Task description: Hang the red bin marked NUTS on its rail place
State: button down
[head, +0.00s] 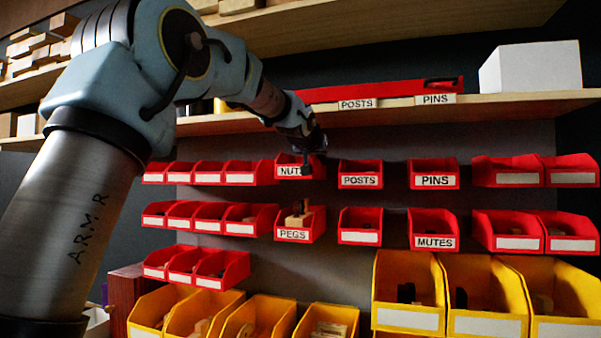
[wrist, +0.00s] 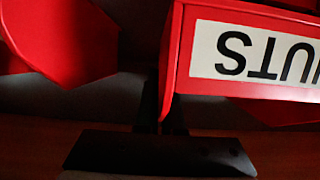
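The red bin marked NUTS (head: 283,161) is in the upper row of bins in the head view, between a group of blank-label bins and the POSTS bin. Its label sits slightly higher than those of its neighbours. I cannot tell whether its back is on the rail. My gripper (head: 318,163) is at the bin's right side. In the wrist view the NUTS bin (wrist: 185,55) appears upside down at upper right. There my gripper (wrist: 163,112) has its dark fingers close together, with the bin's thin side wall between them. The bin's back is hidden.
The POSTS bin (head: 360,168) is close on the right, and another red bin (head: 240,167) is close on the left. The PEGS bin (head: 310,222) hangs below with pieces in it. A wooden shelf (head: 400,112) runs above. Yellow bins (head: 405,275) stand lower down.

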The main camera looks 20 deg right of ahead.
aim_at(287, 166)
jog(key=shift+f+b, duration=0.8)
jog(key=shift+f, duration=0.1)
jog(key=c, duration=1)
grip_release()
jog(key=shift+o, duration=0.2)
jog(key=b+v, duration=0.4)
jog(key=v, duration=0.6)
jog(key=shift+s+a, duration=0.3)
jog(key=shift+r, duration=0.1)
